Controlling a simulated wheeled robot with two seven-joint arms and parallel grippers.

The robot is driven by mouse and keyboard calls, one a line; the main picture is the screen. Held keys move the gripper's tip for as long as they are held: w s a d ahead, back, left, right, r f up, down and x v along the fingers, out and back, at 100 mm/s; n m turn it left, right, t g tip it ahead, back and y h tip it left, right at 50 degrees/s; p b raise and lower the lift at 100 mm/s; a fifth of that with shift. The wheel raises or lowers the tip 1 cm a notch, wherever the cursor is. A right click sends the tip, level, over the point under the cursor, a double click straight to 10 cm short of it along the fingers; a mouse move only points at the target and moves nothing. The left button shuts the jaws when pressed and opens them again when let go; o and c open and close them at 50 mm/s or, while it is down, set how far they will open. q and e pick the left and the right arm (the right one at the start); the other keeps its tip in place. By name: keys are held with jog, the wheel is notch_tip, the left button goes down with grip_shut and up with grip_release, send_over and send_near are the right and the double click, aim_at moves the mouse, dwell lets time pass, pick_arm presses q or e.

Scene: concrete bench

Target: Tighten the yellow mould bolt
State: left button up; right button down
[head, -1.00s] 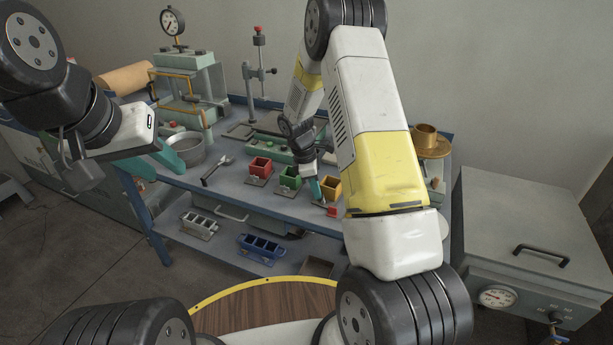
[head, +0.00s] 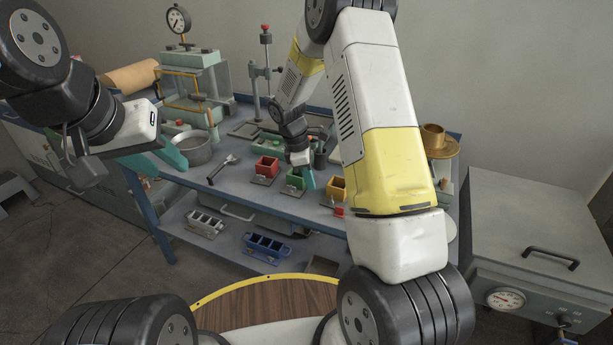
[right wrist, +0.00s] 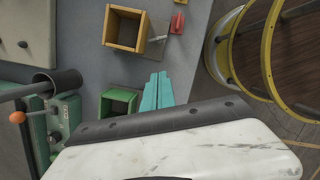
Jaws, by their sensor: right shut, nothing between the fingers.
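The yellow mould (head: 337,188) is an open square box on a small base plate at the bench's front, partly behind my right arm. It also shows in the right wrist view (right wrist: 122,33). A small red piece (right wrist: 178,22) stands at its plate's edge; I cannot tell if it is the bolt. My right gripper (right wrist: 157,92) has its teal fingers together and empty, beside the green mould (right wrist: 119,103) and apart from the yellow one. It shows in the head view (head: 308,180). My left gripper (head: 160,160) hangs by the bench's left end, its teal fingers apparently apart and empty.
A red mould (head: 267,167) stands left of the green one. A wrench (head: 224,168) and a metal pan (head: 196,148) lie further left. A grey oven-like box (head: 530,240) stands right of the bench. Three-part moulds (head: 267,247) sit on the lower shelf.

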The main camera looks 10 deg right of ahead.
jog(key=v, duration=0.4)
jog(key=shift+w+a+r, duration=0.15)
jog(key=shift+w+r, duration=0.05)
jog(key=shift+r, duration=0.1)
jog(key=c, duration=2.1)
grip_release()
jog(key=shift+a+r, duration=0.1)
jog(key=shift+r, duration=0.15)
jog(key=shift+o, duration=1)
jog(key=shift+r, duration=0.15)
jog(key=m+y, duration=0.3)
jog(key=m, duration=1.5)
send_over(332, 199)
jog(key=shift+f, duration=1.2)
notch_tip(332, 199, down, 7)
jog(key=shift+f, duration=0.15)
